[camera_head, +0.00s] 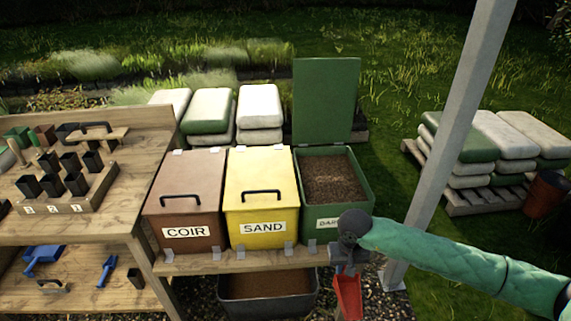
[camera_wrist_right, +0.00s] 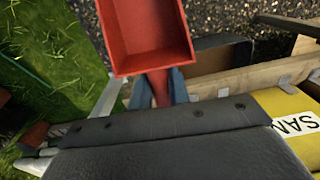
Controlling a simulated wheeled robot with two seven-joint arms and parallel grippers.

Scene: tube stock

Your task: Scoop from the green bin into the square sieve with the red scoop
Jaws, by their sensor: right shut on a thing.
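The green bin (camera_head: 354,208) stands at the right of the bin row, its lid (camera_head: 326,100) raised upright and brown, soil-like material (camera_head: 332,180) inside. Its label is partly hidden by my right arm. My right gripper (camera_head: 349,266) is in front of and below the bin's front right corner, shut on the red scoop (camera_head: 348,295). In the right wrist view the gripper (camera_wrist_right: 158,88) grips the handle, and the red scoop (camera_wrist_right: 147,28) shows an empty-looking hollow. I cannot pick out a square sieve in either view. My left gripper is not in view.
A yellow SAND bin (camera_head: 262,215) and brown COIR bin (camera_head: 186,208), both closed, stand to the left. A dark tub (camera_head: 268,305) of brown material sits below the shelf. A grey post (camera_head: 452,130) rises right of the green bin. Potting table (camera_head: 110,220) at left.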

